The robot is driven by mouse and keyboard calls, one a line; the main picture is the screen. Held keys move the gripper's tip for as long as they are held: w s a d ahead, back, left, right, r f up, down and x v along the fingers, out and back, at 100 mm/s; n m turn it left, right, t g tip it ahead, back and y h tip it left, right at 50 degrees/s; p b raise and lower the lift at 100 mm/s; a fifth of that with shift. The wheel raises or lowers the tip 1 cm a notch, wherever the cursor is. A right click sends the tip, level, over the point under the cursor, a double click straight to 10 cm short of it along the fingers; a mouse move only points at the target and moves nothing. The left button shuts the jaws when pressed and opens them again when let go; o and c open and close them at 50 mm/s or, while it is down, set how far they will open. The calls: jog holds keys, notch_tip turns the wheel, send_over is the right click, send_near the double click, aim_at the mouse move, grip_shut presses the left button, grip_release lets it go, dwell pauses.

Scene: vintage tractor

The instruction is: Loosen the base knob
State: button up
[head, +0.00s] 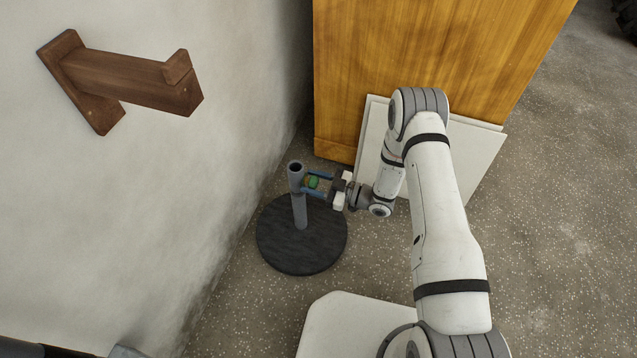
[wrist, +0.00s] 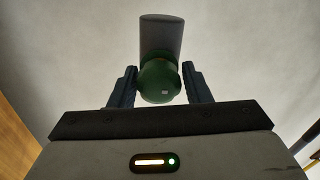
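A green round knob (head: 313,183) sits on the side of a grey upright tube (head: 299,207), near its open top. The tube rises from a round black base (head: 300,259) on the floor. My gripper (head: 312,182) reaches in from the right, its two blue fingers on either side of the knob. In the wrist view the knob (wrist: 159,82) lies between the fingertips (wrist: 159,72), with the grey tube (wrist: 160,38) behind it. The fingers are very close to the knob's sides; I cannot tell whether both touch it.
A pale wall (head: 140,200) with a wooden bracket (head: 130,80) stands to the left. An orange wooden cabinet (head: 430,50) stands behind, with white panels (head: 480,150) leaning against it. Speckled floor (head: 545,240) is clear to the right.

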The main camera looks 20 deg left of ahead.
jog(key=c, duration=0.6)
jog(key=shift+s+n, duration=0.1)
jog(key=shift+n, duration=0.7)
jog(key=o, duration=1)
jog(key=d, duration=0.2)
jog(key=d+p, duration=0.1)
jog(key=d, duration=0.4)
jog(key=shift+s+d, duration=0.3)
jog(key=shift+d, duration=0.1)
jog(key=shift+f, duration=0.1)
